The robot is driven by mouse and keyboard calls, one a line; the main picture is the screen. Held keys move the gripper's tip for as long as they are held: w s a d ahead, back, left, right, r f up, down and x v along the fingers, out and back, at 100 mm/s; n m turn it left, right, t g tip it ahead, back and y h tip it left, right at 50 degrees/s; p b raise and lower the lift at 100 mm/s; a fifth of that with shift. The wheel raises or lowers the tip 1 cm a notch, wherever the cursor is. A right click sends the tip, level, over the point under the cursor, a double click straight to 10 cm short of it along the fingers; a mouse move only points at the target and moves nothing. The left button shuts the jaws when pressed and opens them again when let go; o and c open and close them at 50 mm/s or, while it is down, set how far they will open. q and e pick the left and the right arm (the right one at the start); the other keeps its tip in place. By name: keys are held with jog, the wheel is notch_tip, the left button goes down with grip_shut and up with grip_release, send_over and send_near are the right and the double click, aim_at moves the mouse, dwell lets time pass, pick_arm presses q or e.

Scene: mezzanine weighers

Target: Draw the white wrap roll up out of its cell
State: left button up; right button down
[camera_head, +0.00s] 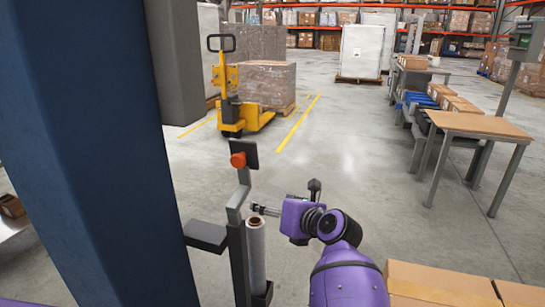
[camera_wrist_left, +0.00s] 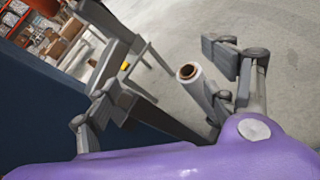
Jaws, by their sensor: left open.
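The white wrap roll (camera_head: 256,252) stands upright beside a dark post, its lower end in a dark holder (camera_head: 263,296). Its brown core shows at the top. My left gripper (camera_head: 259,210) is at the height of the roll's top end, close to it. In the left wrist view the roll (camera_wrist_left: 203,92) shows between the two spread fingers of my left gripper (camera_wrist_left: 165,78), nearer the right finger. I cannot tell whether either finger touches it. The gripper is open and holds nothing. My right gripper is not in view.
A grey post with an orange knob (camera_head: 238,160) and a dark shelf (camera_head: 206,236) stand left of the roll. A dark blue column (camera_head: 85,150) fills the left side. Cardboard boxes (camera_head: 440,283) lie at the lower right.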

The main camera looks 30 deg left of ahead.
pick_arm(q)
jog(key=r+m+t+y, duration=0.1)
jog(key=r, duration=0.2)
jog(key=a+r+m+y+p, duration=0.1)
jog(key=r, duration=0.1)
jog(key=a+r+m+t+y+p, duration=0.1)
jog(key=r+m, duration=0.1)
jog(key=r, duration=0.1)
jog(key=shift+r+t, duration=0.3)
jog(key=shift+w+d+r+m+t+y+p, duration=0.15)
jog(key=shift+d+r+m+t+p, duration=0.15)
jog(key=shift+r+m+t, duration=0.55)
jog(key=shift+s+d+r+m+t+y+p, duration=0.1)
jog(key=shift+d+r+m+t+y+p, duration=0.35)
jog(key=shift+r+m, duration=0.6)
jog(key=shift+w+d+r+m+t+h+p, duration=0.1)
jog(key=shift+r+m+t+p, duration=0.15)
jog(key=shift+r+m+t, duration=0.65)
